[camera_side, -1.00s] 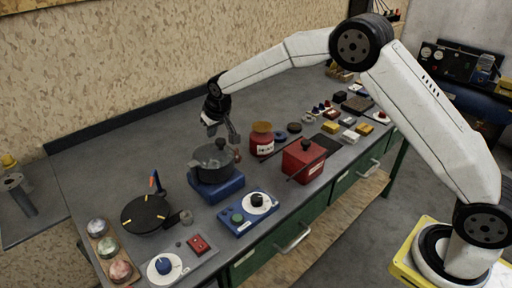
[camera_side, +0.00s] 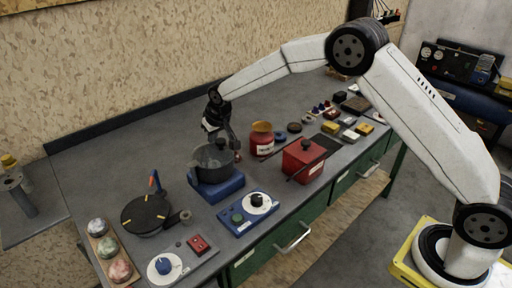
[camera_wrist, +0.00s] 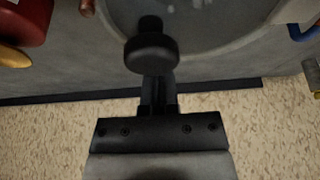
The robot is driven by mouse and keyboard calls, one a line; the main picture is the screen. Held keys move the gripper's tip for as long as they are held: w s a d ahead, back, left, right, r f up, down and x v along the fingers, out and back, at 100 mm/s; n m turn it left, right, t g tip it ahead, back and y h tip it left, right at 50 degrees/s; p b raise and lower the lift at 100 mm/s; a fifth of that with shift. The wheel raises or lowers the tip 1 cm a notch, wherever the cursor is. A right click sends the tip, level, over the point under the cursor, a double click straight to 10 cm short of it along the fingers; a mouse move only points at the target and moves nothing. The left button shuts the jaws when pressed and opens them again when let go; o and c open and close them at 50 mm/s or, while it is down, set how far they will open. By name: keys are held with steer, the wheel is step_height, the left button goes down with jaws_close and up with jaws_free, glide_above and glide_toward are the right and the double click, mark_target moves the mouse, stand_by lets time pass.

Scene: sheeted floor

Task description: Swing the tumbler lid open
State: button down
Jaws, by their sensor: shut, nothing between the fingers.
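The tumbler is a dark grey round drum (camera_side: 213,164) on a blue base (camera_side: 217,188) near the middle of the bench. Its lid (camera_wrist: 205,22) is a pale grey disc with a black knob (camera_wrist: 151,51) in the wrist view. In the side view the knob (camera_side: 221,144) shows at the drum's top; I cannot tell the lid's exact angle there. My gripper (camera_side: 230,141) is shut and empty, behind the drum's top, with its tips close to the knob. In the wrist view my gripper (camera_wrist: 157,95) lies just below the knob; contact is unclear.
A red jar (camera_side: 262,144) with an orange top stands right of the drum, and a red box (camera_side: 303,160) farther right. A blue control box (camera_side: 247,212) lies in front. A round black pan (camera_side: 146,214) is at left.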

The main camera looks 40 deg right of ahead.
steer(key=shift+r, duration=0.35)
stand_by(0.3)
steer(key=shift+s, duration=0.15)
